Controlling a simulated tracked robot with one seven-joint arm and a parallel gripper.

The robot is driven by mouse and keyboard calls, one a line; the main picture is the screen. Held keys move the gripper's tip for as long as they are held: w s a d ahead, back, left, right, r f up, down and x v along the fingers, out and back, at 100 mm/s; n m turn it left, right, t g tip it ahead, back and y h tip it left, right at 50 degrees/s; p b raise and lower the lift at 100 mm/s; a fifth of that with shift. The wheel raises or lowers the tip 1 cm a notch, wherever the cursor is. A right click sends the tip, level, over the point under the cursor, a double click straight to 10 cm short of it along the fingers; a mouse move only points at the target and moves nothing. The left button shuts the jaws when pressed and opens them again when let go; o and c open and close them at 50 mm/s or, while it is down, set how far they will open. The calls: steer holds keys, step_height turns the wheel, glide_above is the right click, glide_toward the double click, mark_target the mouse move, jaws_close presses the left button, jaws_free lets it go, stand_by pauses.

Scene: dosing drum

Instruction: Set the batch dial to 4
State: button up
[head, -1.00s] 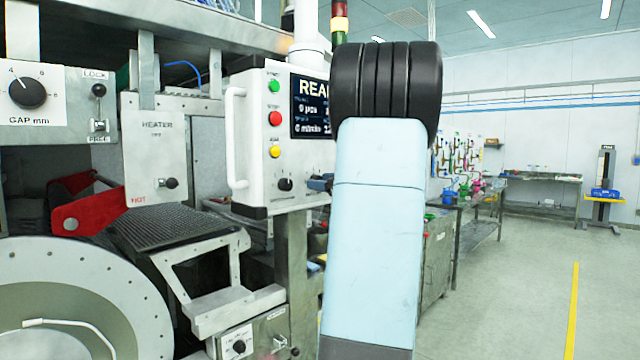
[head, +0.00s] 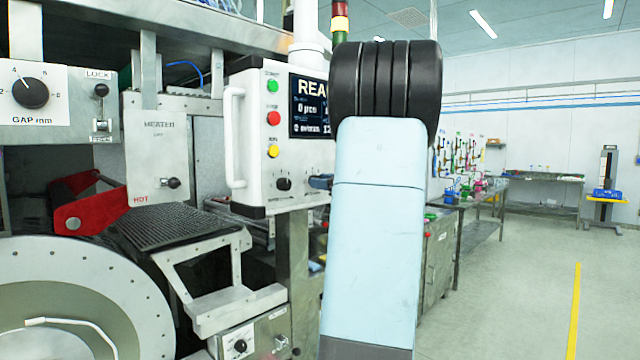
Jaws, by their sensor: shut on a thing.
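The white control panel (head: 256,160) stands just left of my raised arm, with a lit screen (head: 310,104) partly covered by the arm. A small black knob (head: 284,184) with a light pointer line sits low on the panel; its markings are too small to read. My gripper (head: 320,182) is mostly hidden behind my arm. Only a small dark blue part of it shows at the panel's lower right, level with the knob. It is shut at the panel face. The batch dial in its grip is hidden, and its setting cannot be read.
A white handle (head: 236,138) sticks out at the panel's left edge, with green, red and yellow buttons beside it. A gap dial (head: 31,93), a heater box (head: 157,150) and a large drum (head: 130,285) lie further left. Floor (head: 510,300) is clear at right.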

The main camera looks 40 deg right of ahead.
steer(key=n, duration=0.8)
steer(key=n+h, duration=0.1)
steer(key=n, duration=0.7)
steer(key=n+h, duration=0.1)
steer(key=n, duration=0.7)
steer(key=shift+s+d+f+n, duration=0.15)
steer(key=shift+f+n, duration=0.25)
steer(key=shift+n, duration=0.3)
steer(key=o, duration=1)
steer(key=shift+o, duration=0.2)
steer(key=shift+r, duration=0.1)
